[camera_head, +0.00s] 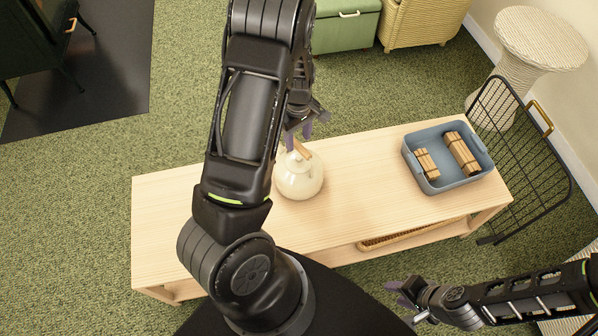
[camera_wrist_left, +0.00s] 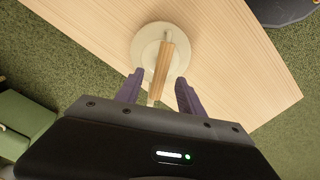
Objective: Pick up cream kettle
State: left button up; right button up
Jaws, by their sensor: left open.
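The cream kettle (camera_head: 299,181) stands upright on the light wooden table (camera_head: 375,200), left of the table's middle. Its wooden handle (camera_wrist_left: 164,68) shows from above in the left wrist view, on the round cream body (camera_wrist_left: 144,44). My left gripper (camera_head: 300,136) hangs over the kettle, partly hidden by my left arm in the head view. Its purple fingers (camera_wrist_left: 159,92) are open, one on each side of the handle's near end, with nothing gripped. My right gripper (camera_head: 402,300) is off the table's front edge at the lower right, away from the kettle; its fingers are too small to judge.
A blue-grey bin (camera_head: 433,184) with wooden bundles stands on the table's right end. A black wire rack (camera_head: 530,150) is beside that end. A woven tray (camera_head: 410,234) lies on the lower shelf. The tabletop between kettle and bin is clear.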

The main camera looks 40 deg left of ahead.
aim_at(299, 161)
pick_arm(q)
jog(key=shift+f, duration=1)
jog(key=shift+f, duration=0.1)
jog(key=shift+d+f, duration=0.15)
jog(key=shift+f, duration=2.4)
jog(key=shift+f+b, duration=0.2)
jog(key=shift+b, duration=0.15)
jog(key=shift+c, duration=0.3)
grip_shut()
